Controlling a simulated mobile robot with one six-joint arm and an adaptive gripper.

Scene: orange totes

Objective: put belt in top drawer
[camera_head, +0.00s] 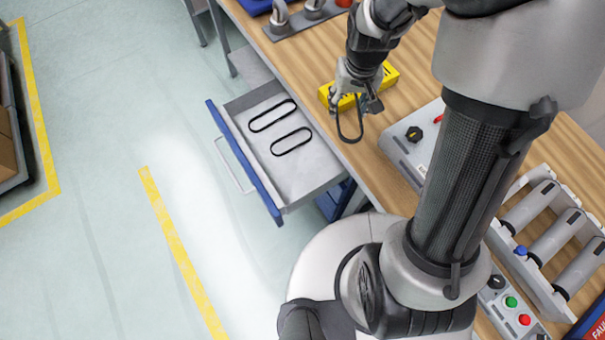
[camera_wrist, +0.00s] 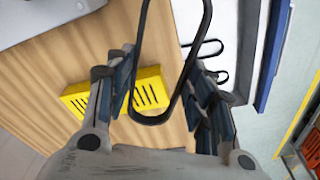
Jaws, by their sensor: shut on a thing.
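My gripper (camera_head: 356,98) is over the wooden table near its drawer-side edge, shut on a thin black belt (camera_head: 340,124). The belt hangs as a loop below the fingers. In the wrist view the belt (camera_wrist: 150,119) forms a U between my gripper's fingers (camera_wrist: 163,80). The top drawer (camera_head: 234,106) is pulled open, grey inside with a blue front, left of my gripper. Two black belts, an upper one (camera_head: 272,127) and a lower one (camera_head: 291,151), lie flat and apart inside it. The drawer also shows in the wrist view (camera_wrist: 243,25).
A yellow slotted box (camera_head: 389,75) lies on the table (camera_head: 300,62) right by my gripper. A grey control box (camera_head: 407,150) with a black knob stands to its right. A rack with grey rollers (camera_head: 548,235) is farther right. Floor left of the drawer is clear.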

